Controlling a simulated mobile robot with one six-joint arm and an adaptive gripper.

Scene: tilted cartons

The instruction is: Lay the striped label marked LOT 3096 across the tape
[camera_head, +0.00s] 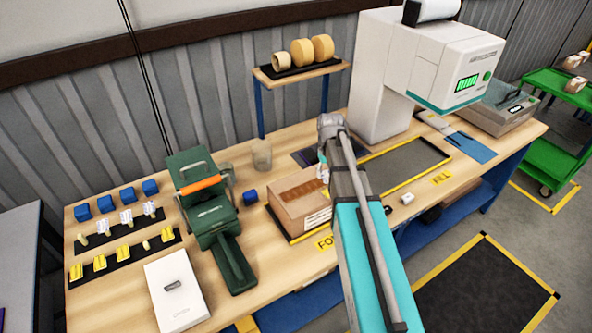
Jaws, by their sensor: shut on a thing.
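The carton (302,211) stands on the bench near the middle, with a brown taped top (297,190) and a pale printed patch on its front. My gripper (322,172) is just above the carton's far right corner, partly hidden by my own arm. It is shut on a small pale piece, too small to identify as a label. White striped pieces (127,219) stand on a black strip at the left, and yellow pieces (100,262) stand on another strip in front. The marking LOT 3096 cannot be read on anything.
Blue blocks (105,204) and a white box (176,289) are further left. Tape rolls (303,52) sit on a raised shelf behind. A large white machine (378,62) stands back right, near a dark mat (405,166).

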